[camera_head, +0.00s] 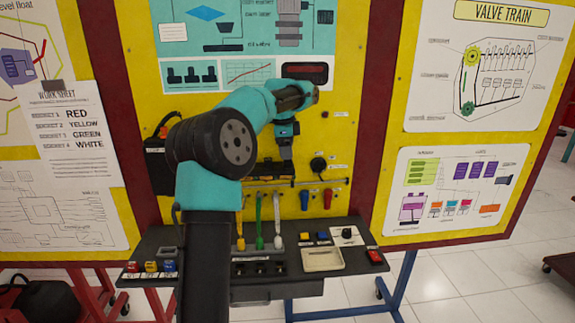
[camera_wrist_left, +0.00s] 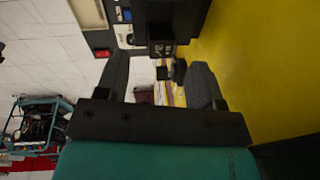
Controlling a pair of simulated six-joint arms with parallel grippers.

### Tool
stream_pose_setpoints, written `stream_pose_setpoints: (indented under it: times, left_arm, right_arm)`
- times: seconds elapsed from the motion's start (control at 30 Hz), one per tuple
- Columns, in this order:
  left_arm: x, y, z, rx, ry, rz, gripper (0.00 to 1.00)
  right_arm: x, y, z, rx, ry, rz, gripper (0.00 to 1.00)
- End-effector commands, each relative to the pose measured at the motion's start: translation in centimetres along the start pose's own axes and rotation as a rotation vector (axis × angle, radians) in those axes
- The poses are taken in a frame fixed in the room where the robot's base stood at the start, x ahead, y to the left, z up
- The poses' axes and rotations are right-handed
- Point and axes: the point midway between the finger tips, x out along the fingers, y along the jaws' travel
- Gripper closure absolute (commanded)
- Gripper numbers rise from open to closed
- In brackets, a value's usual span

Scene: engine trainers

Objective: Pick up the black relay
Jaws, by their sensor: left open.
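I cannot single out the black relay with certainty. Several small black blocks (camera_head: 262,268) sit in a row at the front of the dark shelf (camera_head: 215,240). My left gripper (camera_head: 287,168) hangs in front of the yellow board, above the shelf, partly lost against dark parts there. In the left wrist view its two fingers (camera_wrist_left: 160,85) are spread wide with nothing held. A small black block (camera_wrist_left: 162,72) shows beyond the fingers, between them, apart from both. My right gripper is not in view.
Yellow, green and white tools (camera_head: 259,225) stand upright on the shelf behind the black row. My left arm covers part of the shelf.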

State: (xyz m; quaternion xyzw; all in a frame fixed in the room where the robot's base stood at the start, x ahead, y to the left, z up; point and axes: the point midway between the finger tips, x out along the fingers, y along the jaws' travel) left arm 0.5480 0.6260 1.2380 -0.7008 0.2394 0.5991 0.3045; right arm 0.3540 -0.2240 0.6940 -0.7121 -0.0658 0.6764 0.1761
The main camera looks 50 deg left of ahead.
Motion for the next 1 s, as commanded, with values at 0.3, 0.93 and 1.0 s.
stream_pose_setpoints:
  times: [0.3,0.93,1.0]
  left_arm:
    - [3.7,0.0,0.2,0.000,-0.001,0.001,0.38]
    - [3.8,0.0,0.2,0.000,0.000,0.000,0.51]
    - [3.8,0.0,0.2,0.000,0.000,0.000,0.58]
  right_arm:
    - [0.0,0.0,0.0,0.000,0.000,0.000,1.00]
    - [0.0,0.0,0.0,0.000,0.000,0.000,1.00]
    - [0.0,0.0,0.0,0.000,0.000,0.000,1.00]
